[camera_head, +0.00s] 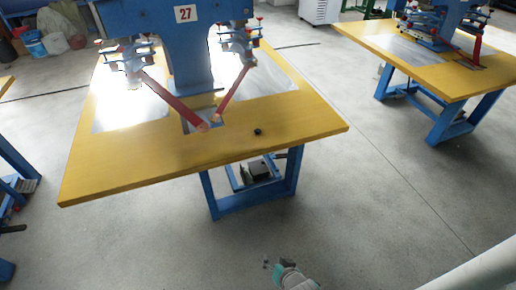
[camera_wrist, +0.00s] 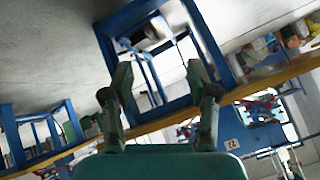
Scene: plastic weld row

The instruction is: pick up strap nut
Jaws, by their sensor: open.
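A small black object, which looks like the strap nut (camera_head: 257,132), lies on the yellow tabletop (camera_head: 180,158) near its front edge, right of the middle, in the head view. I cannot make it out in the wrist view. My gripper (camera_head: 273,264) is at the bottom of the head view, over the floor in front of the table and well apart from the nut. In the wrist view my gripper (camera_wrist: 160,78) has its two fingers spread with nothing between them.
A blue machine (camera_head: 186,50) marked 27 stands on the table, with two red arms (camera_head: 172,100) reaching toward the front middle. Blue legs (camera_head: 250,205) stand below. Another yellow table (camera_head: 440,75) is at the right. Grey floor (camera_head: 150,250) lies clear in front.

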